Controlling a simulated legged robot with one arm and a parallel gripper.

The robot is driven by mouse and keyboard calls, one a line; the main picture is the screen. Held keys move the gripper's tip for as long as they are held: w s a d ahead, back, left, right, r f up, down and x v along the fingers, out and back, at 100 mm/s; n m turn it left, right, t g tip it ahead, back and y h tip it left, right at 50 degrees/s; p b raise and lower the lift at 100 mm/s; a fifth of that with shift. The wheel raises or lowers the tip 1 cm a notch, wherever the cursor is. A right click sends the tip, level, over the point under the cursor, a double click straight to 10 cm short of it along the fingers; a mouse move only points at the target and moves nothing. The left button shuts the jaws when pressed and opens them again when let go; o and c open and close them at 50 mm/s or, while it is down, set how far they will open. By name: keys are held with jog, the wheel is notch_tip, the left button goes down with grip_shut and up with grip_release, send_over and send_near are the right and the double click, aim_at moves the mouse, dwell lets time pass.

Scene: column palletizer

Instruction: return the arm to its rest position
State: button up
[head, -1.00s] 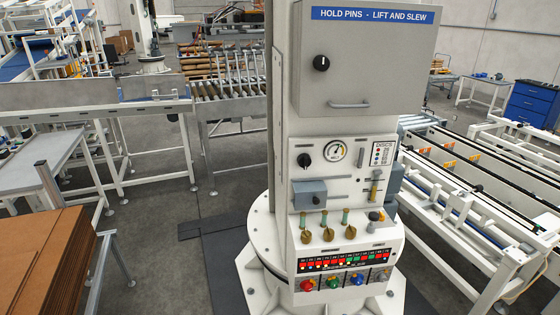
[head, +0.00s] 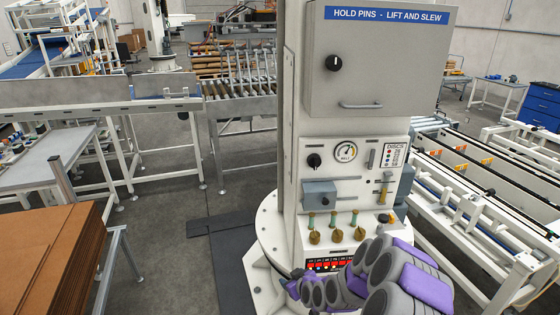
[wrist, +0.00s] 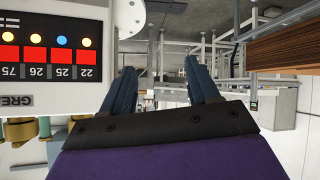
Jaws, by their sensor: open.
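My gripper shows in the wrist view (wrist: 163,85) with its two dark fingers apart and nothing between them. In the head view my grey and purple arm rises at the bottom right, in front of the lower part of the palletizer column (head: 350,190). It covers most of the column's row of lit indicators (head: 325,264) and the buttons below. In the wrist view, part of the red indicator panel (wrist: 55,50) appears upside down and close, left of the fingers. Whether my gripper touches the panel cannot be told.
A grey cabinet (head: 372,65) with a black knob sits high on the column. Brown cardboard sheets (head: 45,255) are stacked at the lower left. A roller conveyor (head: 240,88) stands behind, and white conveyor frames (head: 480,200) run along the right. Open floor (head: 175,230) lies left of the column.

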jog(key=s+d+r+m+g+h, duration=0.15)
jog(key=s+r+g, duration=0.45)
jog(key=s+r, duration=1)
jog(key=s+d+r+m+g+h, duration=0.1)
jog(key=s+d+r+m, duration=0.1)
jog(key=s, duration=0.8)
jog(key=s+d+r+m+g+h, duration=0.1)
jog(key=s+r, duration=0.4)
jog(key=s, duration=0.6)
jog(key=s+d+r+m+g+h, duration=0.1)
jog(key=s+d, duration=0.4)
jog(key=s, duration=0.5)
notch_tip(320, 180, up, 2)
jog(key=shift+s+d+r+m+g, duration=0.2)
jog(key=shift+s+m+g, duration=0.15)
jog(key=shift+m+g, duration=0.7)
